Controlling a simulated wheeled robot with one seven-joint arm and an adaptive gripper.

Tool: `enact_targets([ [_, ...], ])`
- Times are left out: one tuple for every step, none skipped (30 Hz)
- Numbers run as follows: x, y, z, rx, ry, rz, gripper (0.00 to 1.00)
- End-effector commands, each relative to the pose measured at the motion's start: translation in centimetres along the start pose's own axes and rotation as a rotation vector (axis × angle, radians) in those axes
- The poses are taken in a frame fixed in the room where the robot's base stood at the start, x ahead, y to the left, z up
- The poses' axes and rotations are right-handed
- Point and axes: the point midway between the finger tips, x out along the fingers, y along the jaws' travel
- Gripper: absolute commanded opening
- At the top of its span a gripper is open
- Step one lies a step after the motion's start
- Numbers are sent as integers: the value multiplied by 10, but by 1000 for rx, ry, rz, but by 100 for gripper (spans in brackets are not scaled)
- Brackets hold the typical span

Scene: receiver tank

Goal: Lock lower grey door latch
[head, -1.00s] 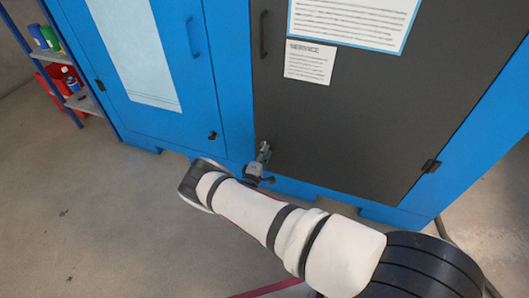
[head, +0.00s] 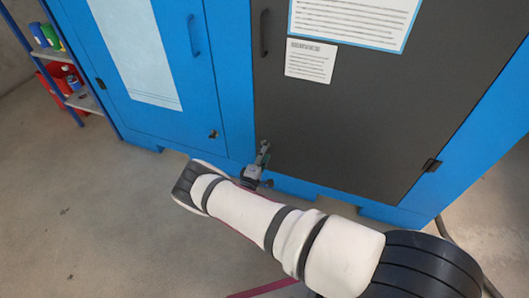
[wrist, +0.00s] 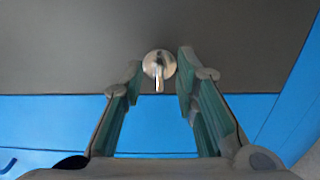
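The lower grey door latch (wrist: 159,65) shows in the wrist view as a round silver boss with a short lever pointing down in the picture. It sits near the bottom edge of the dark grey door (head: 370,110). My gripper (wrist: 160,62) is open, with one green-padded finger on each side of the latch and visible gaps between. I cannot tell how far the fingertips are from the door face. In the head view my gripper (head: 264,150) is at the door's lower left corner and hides the latch.
The blue door (head: 150,60) on the left has a handle (head: 194,36) and a small latch (head: 214,134). The grey door has a handle (head: 264,33) above my gripper. A shelf (head: 85,103) with containers stands far left. The floor in front is clear.

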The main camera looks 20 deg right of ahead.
Motion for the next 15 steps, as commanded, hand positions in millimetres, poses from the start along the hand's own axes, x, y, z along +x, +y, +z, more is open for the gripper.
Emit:
enact_targets([
  [-11,0,-1,-1,2,-2,28],
  [-18,-1,-1,-1,3,-3,28],
  [-26,-1,-2,-1,4,-3,28],
  [-32,0,-1,-1,4,-2,28],
  [-39,0,-2,-1,4,-1,28],
  [-47,0,-2,-1,3,-2,28],
  [-53,0,-2,-1,4,-2,28],
  [-59,0,-2,0,3,-2,28],
  [-66,0,-2,1,3,-2,28],
  [-71,0,-2,1,3,-1,28],
  [-76,0,-2,1,3,-1,28],
  [-81,0,-1,2,3,-1,28],
  [-85,0,-1,2,2,-1,28],
  [-88,0,-1,2,2,-1,28],
  [-91,0,-1,1,1,-1,28],
])
